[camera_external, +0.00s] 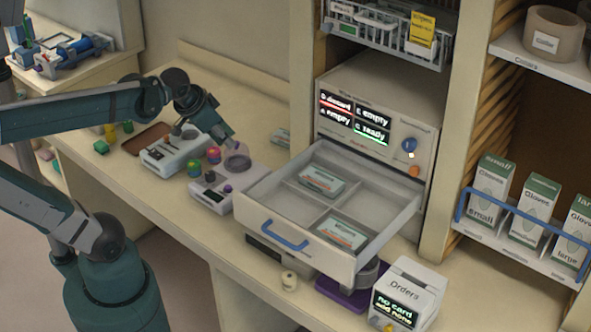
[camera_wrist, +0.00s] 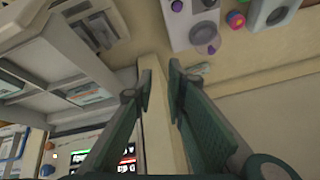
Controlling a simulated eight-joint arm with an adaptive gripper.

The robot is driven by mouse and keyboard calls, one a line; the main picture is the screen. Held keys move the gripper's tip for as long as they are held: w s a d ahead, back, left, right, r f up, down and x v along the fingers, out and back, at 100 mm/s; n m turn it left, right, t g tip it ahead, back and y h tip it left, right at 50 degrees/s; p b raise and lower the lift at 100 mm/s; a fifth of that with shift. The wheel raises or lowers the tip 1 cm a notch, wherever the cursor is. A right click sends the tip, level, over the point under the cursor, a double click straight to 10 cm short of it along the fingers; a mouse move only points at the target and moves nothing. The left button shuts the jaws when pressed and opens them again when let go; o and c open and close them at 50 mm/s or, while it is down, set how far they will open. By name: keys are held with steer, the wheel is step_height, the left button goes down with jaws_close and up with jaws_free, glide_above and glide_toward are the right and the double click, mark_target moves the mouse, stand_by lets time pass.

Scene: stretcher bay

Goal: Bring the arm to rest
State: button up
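My gripper (camera_external: 232,146) hangs at the end of my dark green arm, over the counter to the left of an open drawer. In the wrist view its two fingers (camera_wrist: 161,70) stand apart, with no object between them; only the background shows in the gap. In the external view the fingertips are near a round grey-purple disc (camera_external: 237,163) on a white device (camera_external: 212,195). I cannot tell whether they touch it.
The open drawer (camera_external: 262,207) holds two small boxes (camera_external: 341,233) and juts out from a cabinet with a lit screen (camera_external: 353,117). Another white device (camera_external: 172,152) is at the left. A wooden post stands right of the cabinet.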

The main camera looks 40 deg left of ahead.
steer(key=s+a+f+n+b, duration=0.2)
steer(key=s+a+f+n, duration=0.1)
steer(key=f, duration=0.4)
steer(key=shift+s+a+f+n+t, duration=0.3)
steer(key=shift+s+a+f+t, duration=0.15)
steer(key=shift+a, duration=0.35)
